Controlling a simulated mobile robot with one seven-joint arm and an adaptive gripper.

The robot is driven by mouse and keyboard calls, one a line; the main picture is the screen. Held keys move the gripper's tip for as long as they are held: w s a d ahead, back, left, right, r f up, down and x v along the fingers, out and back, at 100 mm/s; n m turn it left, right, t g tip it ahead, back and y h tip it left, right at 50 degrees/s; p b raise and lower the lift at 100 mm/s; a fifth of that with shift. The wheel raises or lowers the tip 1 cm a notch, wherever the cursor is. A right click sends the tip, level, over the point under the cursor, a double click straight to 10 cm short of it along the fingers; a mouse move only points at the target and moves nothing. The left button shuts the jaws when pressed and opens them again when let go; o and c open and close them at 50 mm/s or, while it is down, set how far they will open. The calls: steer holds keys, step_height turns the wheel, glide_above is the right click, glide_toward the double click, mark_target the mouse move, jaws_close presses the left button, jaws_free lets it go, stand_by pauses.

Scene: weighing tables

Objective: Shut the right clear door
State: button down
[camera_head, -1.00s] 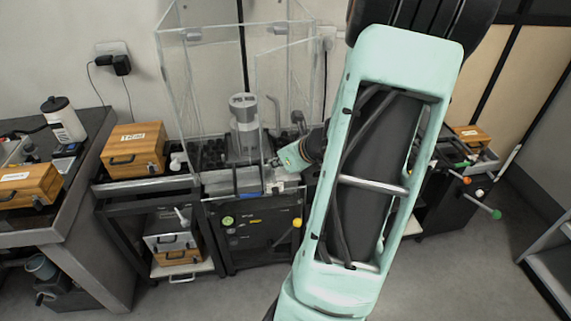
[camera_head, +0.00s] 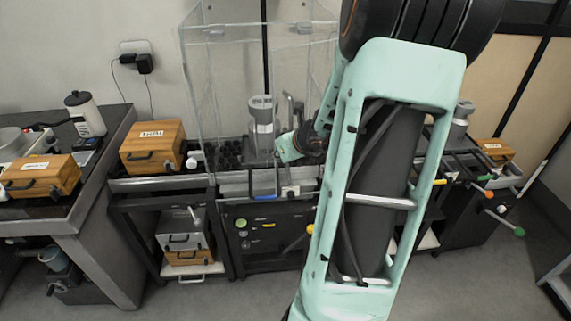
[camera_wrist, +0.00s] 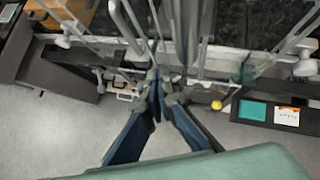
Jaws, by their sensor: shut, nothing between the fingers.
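The clear-walled enclosure (camera_head: 200,92) stands on the middle table in the head view. The right clear door (camera_head: 303,75) is a see-through panel on its right side. Its edges are faint, and I cannot tell its exact angle. My gripper (camera_head: 279,151) is at the enclosure's right front, low beside this panel. In the wrist view its closed fingertips (camera_wrist: 158,84) point at upright clear panes and grey bars. Nothing shows between them. I cannot tell whether the fingers touch the door. My arm hides part of the enclosure's right side.
A grey cylindrical device (camera_head: 263,122) stands inside the enclosure. A wooden box (camera_head: 152,147) sits on the table to the left, and another box (camera_head: 42,176) farther left. A blue handle (camera_head: 264,197) is on the front edge. Another table with coloured knobs is on the right.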

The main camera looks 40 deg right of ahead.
steer(key=w+m, duration=0.1)
steer(key=w, duration=0.5)
steer(key=shift+w+d+h, duration=0.2)
steer(key=shift+d+h, duration=0.2)
steer(key=shift+s, duration=0.15)
